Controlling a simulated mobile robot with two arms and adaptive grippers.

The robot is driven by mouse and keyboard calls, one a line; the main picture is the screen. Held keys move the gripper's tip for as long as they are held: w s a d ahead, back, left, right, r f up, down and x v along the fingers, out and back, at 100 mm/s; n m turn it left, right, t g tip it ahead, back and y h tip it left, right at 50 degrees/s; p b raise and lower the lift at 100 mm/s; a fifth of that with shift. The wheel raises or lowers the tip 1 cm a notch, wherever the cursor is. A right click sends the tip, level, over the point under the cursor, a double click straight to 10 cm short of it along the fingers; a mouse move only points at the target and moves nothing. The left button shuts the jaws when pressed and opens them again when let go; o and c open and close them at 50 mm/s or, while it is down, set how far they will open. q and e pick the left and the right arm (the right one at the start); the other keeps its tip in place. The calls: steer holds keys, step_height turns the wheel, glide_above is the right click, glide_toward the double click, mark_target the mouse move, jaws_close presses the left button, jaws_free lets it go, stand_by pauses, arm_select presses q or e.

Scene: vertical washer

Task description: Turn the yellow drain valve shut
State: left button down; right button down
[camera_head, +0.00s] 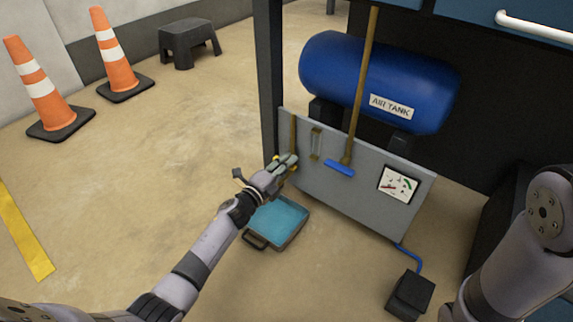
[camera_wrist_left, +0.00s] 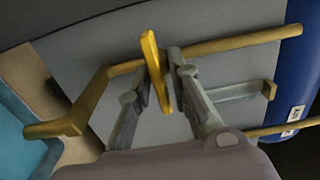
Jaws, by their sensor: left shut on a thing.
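The yellow drain valve handle (camera_wrist_left: 150,50) sits on a brass pipe (camera_wrist_left: 235,43) that runs along a grey panel and bends down to a spout over a tray. In the left wrist view the handle lies across the pipe, roughly at right angles to it. My left gripper (camera_wrist_left: 160,82) is shut on the handle, one finger on each side. In the head view my left gripper (camera_head: 285,166) is at the panel's lower left, and only small yellow bits of the handle show around it. My right gripper is out of view; only my right arm shows.
The grey panel (camera_head: 340,190) carries a gauge (camera_head: 398,185). A tray with blue liquid (camera_head: 262,239) lies below the spout. A blue air tank (camera_head: 375,80) is behind. Cones (camera_head: 117,62) and a stool (camera_head: 188,42) stand far left.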

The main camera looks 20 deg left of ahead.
arm_select(q)
steer(key=shift+d+f, duration=0.1)
steer(key=c, duration=1.7)
jaws_free()
steer(key=v, duration=1.2)
